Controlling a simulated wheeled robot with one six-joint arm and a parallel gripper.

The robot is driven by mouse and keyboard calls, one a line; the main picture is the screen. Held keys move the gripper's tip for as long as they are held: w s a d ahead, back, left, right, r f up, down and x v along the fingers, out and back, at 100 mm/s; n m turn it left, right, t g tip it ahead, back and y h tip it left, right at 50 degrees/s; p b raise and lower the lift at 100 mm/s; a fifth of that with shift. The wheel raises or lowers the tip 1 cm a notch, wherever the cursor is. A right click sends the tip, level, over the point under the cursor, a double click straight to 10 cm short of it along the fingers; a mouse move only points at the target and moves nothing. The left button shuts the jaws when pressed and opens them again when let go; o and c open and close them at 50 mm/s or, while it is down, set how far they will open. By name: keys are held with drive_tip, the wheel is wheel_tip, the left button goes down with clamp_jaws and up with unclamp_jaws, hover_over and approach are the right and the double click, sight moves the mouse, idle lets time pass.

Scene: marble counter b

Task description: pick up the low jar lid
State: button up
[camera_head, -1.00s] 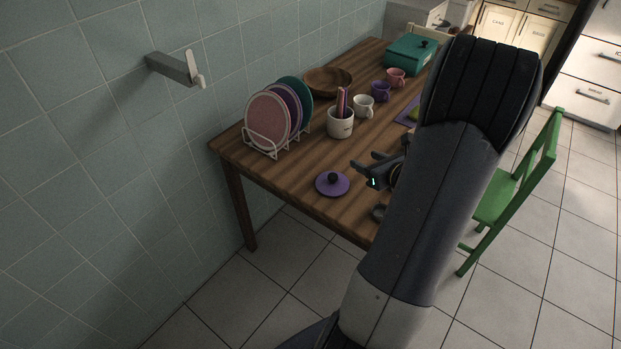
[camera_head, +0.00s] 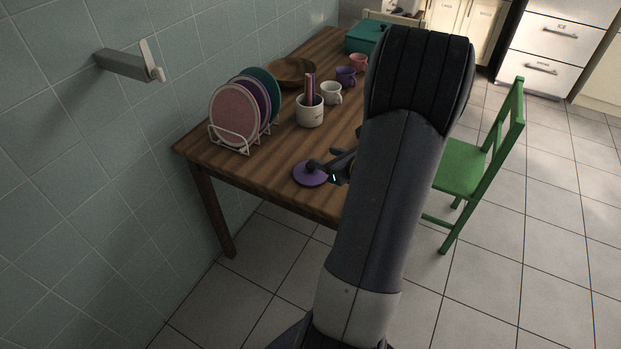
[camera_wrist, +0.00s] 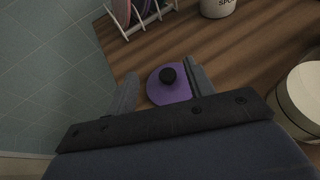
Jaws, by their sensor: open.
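The low jar lid (camera_head: 309,175) is a flat purple disc with a round black knob, lying on the wooden table near its front edge. It also shows in the wrist view (camera_wrist: 158,92), between the two fingers and nearer the right one. My gripper (camera_head: 324,160) is open at the lid, with its fingertips close to the knob in the head view. In the wrist view, my gripper (camera_wrist: 160,82) has one finger on each side of the knob, with a wide gap on the left. I cannot tell whether a finger touches the lid.
A rack of plates (camera_head: 240,110) stands at the table's left, a white utensil crock (camera_head: 309,112) behind the lid. A cream round container (camera_wrist: 301,98) is at the right in the wrist view. Mugs, a wooden bowl (camera_head: 291,72) and a teal box (camera_head: 364,38) stand farther back.

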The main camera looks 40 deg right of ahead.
sight(311, 170)
wheel_tip(311, 170, down, 5)
drive_tip(key=b, duration=0.4)
drive_tip(key=x, duration=0.7)
drive_tip(key=shift+w+f, duration=0.1)
drive_tip(key=shift+w, duration=0.1)
drive_tip(key=shift+c, duration=0.4)
drive_tip(key=c, duration=0.9)
